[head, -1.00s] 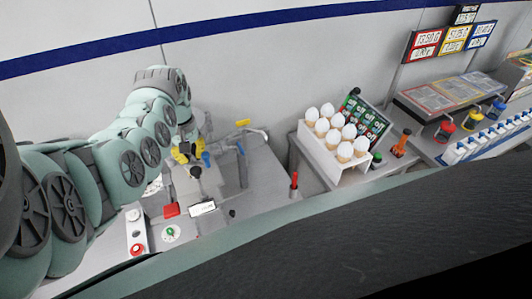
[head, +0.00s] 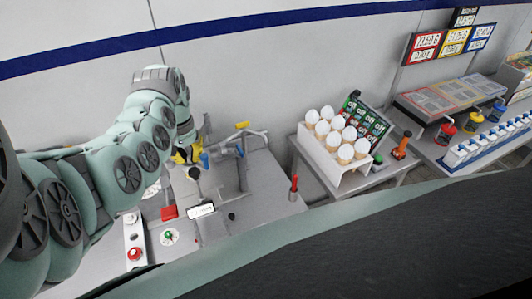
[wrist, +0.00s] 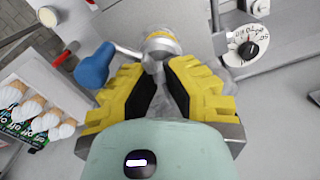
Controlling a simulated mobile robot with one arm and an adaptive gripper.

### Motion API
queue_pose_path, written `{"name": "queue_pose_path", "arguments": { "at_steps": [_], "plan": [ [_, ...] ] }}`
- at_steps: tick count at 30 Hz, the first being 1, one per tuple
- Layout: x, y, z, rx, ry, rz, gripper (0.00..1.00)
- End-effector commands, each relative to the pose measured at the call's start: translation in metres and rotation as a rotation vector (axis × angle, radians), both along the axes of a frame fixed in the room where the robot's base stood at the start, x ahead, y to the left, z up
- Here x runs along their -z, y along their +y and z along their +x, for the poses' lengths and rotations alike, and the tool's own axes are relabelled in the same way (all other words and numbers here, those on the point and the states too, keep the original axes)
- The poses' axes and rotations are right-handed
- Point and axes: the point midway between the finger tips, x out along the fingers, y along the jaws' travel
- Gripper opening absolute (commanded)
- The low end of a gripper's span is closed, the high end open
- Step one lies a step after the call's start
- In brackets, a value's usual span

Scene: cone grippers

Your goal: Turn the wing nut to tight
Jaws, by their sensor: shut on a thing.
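My gripper (wrist: 168,95) has yellow and black fingers and is shut on a small grey metal piece (wrist: 170,108) between them. This seems to be the wing nut, but its wings are mostly hidden by the fingers, so I cannot tell how it is turned. In the head view my gripper (head: 186,154) is over the grey bench, beside a pipe fitting, and the nut is hidden there.
A metal fitting with a yellow band (wrist: 161,42) stands just beyond my fingertips. A blue lever (wrist: 94,65) is close to the left finger. A white dial (wrist: 248,45) is at upper right. A rack of white-topped cones (head: 333,143) stands to the right.

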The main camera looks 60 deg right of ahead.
Motion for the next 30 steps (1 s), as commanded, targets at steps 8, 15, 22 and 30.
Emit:
{"name": "queue_pose_path", "arguments": {
  "at_steps": [8, 15, 22, 30],
  "plan": [
    [0.001, 0.001, 0.001, -0.004, 0.0, 0.003, 0.26],
    [0.001, 0.001, 0.001, -0.003, -0.001, 0.001, 0.49],
    [0.0, 0.0, 0.0, -0.002, -0.001, 0.001, 0.49],
    [-0.02, -0.001, 0.001, -0.001, -0.003, -0.004, 0.49]
  ]
}}
